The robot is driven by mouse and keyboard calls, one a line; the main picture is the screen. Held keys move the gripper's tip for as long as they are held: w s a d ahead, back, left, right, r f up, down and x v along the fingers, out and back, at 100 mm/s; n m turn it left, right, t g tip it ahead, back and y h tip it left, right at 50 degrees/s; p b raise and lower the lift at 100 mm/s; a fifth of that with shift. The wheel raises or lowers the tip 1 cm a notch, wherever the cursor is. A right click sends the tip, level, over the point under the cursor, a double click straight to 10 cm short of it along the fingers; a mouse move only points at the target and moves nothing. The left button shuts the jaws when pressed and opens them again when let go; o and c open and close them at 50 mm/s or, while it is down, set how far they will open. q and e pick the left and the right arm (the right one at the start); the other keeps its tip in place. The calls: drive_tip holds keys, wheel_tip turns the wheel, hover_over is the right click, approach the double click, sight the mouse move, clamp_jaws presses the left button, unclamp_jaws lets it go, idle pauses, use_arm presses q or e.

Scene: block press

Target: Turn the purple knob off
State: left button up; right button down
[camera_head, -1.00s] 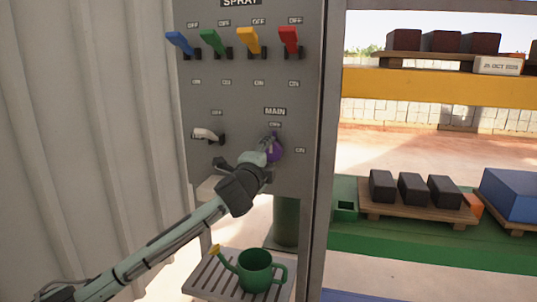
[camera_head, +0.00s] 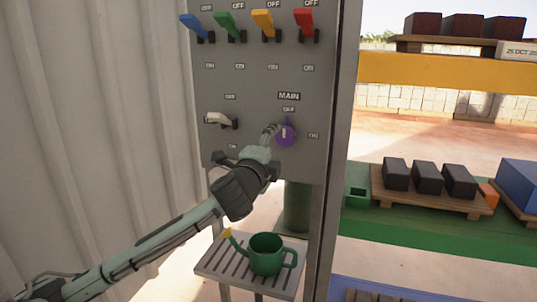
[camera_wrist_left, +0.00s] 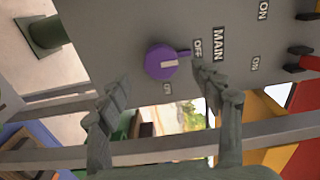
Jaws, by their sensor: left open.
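The purple knob (camera_head: 286,135) is on the grey panel (camera_head: 268,82) under the MAIN label. Its pointer and white mark point up toward the OFF label (camera_head: 289,109). In the left wrist view the knob (camera_wrist_left: 162,63) also shows whole, with its pointer toward OFF. My left gripper (camera_head: 270,132) is just left of the knob in the head view. In the left wrist view its two fingers (camera_wrist_left: 165,88) are spread, with nothing between them, and the knob appears beyond them. They look apart from the knob. My right gripper is out of view.
Blue, green, yellow and red levers (camera_head: 263,24) line the panel's top. A white lever (camera_head: 221,120) is left of the knob. A green watering can (camera_head: 266,255) stands on a slatted stand below. Dark blocks on a pallet (camera_head: 430,178) lie to the right.

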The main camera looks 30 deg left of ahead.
use_arm(q)
drive_tip(key=v, duration=0.5)
drive_tip(key=shift+s+d, duration=0.1)
drive_tip(key=shift+s, duration=0.25)
